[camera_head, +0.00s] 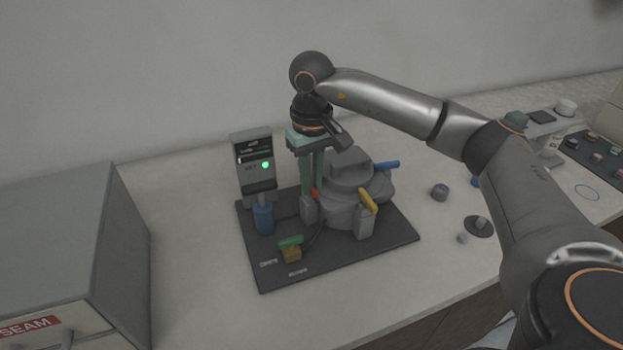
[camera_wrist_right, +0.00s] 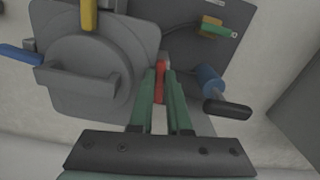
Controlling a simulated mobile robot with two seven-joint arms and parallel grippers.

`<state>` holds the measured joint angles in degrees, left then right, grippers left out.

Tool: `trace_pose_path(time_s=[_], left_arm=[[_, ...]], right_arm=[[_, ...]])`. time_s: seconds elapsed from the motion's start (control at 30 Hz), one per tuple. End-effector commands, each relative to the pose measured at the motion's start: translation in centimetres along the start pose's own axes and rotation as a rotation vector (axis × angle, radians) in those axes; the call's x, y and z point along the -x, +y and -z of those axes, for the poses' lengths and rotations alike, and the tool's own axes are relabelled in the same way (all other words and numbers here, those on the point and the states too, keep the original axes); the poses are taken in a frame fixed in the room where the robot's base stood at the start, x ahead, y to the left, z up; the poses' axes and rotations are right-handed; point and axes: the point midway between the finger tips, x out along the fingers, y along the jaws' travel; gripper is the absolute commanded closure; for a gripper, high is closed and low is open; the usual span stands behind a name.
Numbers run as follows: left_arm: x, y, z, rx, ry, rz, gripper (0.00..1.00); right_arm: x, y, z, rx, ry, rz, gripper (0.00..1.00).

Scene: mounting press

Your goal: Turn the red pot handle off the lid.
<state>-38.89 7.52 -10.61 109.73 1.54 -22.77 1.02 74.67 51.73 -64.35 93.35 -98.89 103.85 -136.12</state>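The press has a grey round lid (camera_head: 348,178) with coloured handles around it. The red pot handle (camera_wrist_right: 160,82) shows between my right fingertips in the wrist view; only a sliver of red (camera_head: 314,192) shows in the head view. My right gripper (camera_head: 312,190) points down at the left side of the press. In the wrist view its teal fingers (camera_wrist_right: 161,76) stand on both sides of the red handle, with almost no gap, and appear shut on it. The yellow handle (camera_head: 368,200) is at the front and the blue handle (camera_head: 385,165) at the right. My left gripper is not in view.
A control box (camera_head: 253,165) with a green light stands left of the press, beside a blue cylinder (camera_head: 263,219). A green and yellow part (camera_head: 291,247) lies on the dark base plate (camera_head: 350,255). A large grey box (camera_head: 75,255) stands at the left. Small parts lie right of the plate.

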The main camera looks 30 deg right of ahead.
Motion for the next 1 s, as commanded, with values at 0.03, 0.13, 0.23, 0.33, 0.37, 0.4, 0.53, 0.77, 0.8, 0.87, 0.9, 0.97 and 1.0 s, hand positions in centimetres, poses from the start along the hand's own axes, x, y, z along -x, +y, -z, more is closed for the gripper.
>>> trace_pose_path(time_s=[0.03,0.13,0.23,0.33,0.37,0.4,0.53,0.77,0.8,0.87,0.9,0.97,1.0], left_arm=[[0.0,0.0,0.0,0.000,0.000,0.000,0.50],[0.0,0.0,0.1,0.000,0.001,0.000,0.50],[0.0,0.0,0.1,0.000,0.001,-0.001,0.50],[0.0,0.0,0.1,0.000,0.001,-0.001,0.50],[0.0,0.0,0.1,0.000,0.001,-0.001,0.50],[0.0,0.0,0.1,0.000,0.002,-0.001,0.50],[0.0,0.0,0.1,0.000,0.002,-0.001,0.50],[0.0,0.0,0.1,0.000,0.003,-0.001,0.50],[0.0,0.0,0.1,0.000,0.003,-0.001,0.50],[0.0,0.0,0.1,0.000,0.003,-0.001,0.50],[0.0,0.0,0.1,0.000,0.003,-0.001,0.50],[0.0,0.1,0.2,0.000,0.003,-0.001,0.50],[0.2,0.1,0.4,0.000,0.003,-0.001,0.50]], right_arm=[[0.1,0.0,0.1,-0.001,0.002,0.000,0.78],[0.1,0.0,0.0,-0.001,0.002,0.000,0.67],[0.0,0.0,0.0,-0.001,0.001,0.000,0.56],[0.0,0.0,0.0,-0.001,0.000,0.000,0.55],[0.0,0.0,0.0,-0.001,0.000,0.000,0.55],[0.0,0.0,0.0,-0.001,0.000,0.000,0.55],[0.2,0.0,0.0,-0.001,0.001,0.000,0.55],[3.6,-0.1,0.1,-0.001,0.006,0.002,0.55],[4.5,0.0,0.1,-0.001,0.005,0.002,0.55],[6.0,0.0,0.1,-0.001,0.005,0.002,0.55],[6.9,-0.1,0.1,-0.001,0.006,0.002,0.55],[8.3,-0.1,0.1,0.000,0.006,0.002,0.55],[9.2,0.0,0.1,-0.001,0.005,0.001,0.55]])
